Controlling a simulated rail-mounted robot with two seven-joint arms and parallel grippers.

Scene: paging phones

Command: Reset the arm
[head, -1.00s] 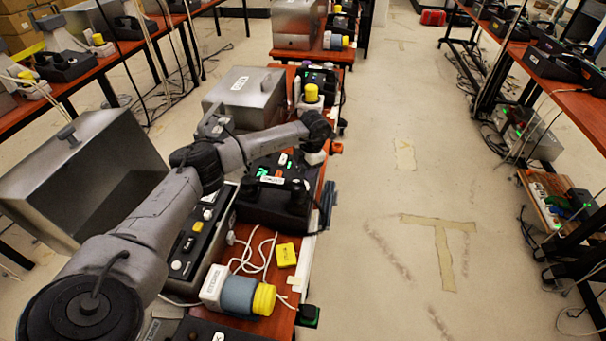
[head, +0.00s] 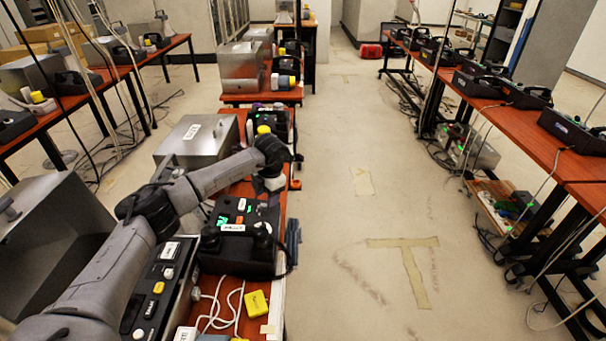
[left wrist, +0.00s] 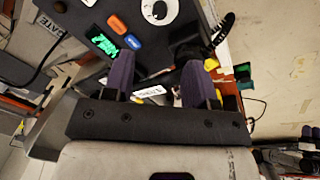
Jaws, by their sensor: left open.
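My left arm (head: 145,215) reaches from the lower left over the red-brown table, ending at a dark wrist. The left gripper (head: 275,184) is small and partly hidden at its end in the head view. In the left wrist view the left gripper (left wrist: 158,84) is open, with two dark purplish fingers apart and nothing clearly held. Beyond the fingers is a dark console (left wrist: 150,25) with a green display and orange and blue buttons. A dark console (head: 238,235) lies below the wrist in the head view. My right gripper is not in view.
A yellow box (head: 255,303) and white cables lie on the near table. A silver box (head: 195,140) stands behind the arm, and an open metal case (head: 50,240) is at left. The floor (head: 350,240) right of the table is clear, with tape marks. More tables carry phones at right.

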